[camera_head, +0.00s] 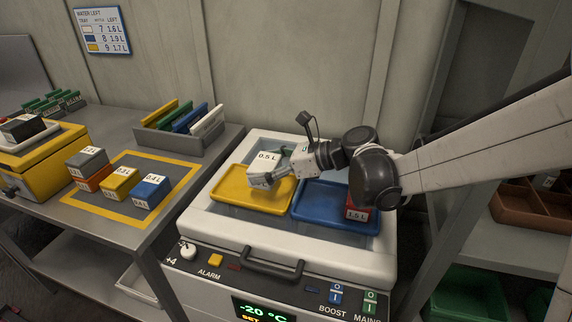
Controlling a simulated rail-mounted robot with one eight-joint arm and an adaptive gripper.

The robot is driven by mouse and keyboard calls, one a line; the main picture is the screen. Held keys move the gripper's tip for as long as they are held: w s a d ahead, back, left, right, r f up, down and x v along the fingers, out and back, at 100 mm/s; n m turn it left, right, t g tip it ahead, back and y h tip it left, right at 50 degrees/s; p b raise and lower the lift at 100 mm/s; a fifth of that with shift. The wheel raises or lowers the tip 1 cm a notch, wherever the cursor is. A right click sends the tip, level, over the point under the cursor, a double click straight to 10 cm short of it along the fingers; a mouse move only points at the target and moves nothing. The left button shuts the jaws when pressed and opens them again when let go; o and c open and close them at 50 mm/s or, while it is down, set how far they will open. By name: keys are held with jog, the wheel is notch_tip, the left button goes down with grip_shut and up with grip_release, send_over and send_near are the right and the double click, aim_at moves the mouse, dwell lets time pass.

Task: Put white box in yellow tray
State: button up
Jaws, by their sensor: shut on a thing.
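The white box (265,159), labelled 0.5 L, is at the far right part of the yellow tray (236,201). My gripper (263,178) reaches in from the right, shut on the white box, and its fingers hide part of the box's lower side. I cannot tell whether the box touches the tray floor or is held just above it. The rest of the yellow tray looks empty.
A blue tray (325,212) with a red box (356,212) marked 1.5 L lies right of the yellow tray. On the left table are several labelled boxes on a yellow-edged mat (105,213) and a grey bin (181,147) of coloured plates. The unit's front has a handle (272,264).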

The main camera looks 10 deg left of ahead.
aim_at(273, 191)
jog(key=shift+w+d+f, duration=0.7)
jog(key=shift+w, duration=0.1)
jog(key=shift+f+b, duration=0.7)
jog(key=shift+f, duration=1.3)
jog(key=o, duration=1.4)
jog(key=shift+f, duration=0.1)
jog(key=shift+c, duration=0.2)
jog(key=shift+r, duration=0.25)
jog(key=p+v, duration=0.1)
jog(key=v, duration=0.4)
jog(key=shift+d, duration=0.25)
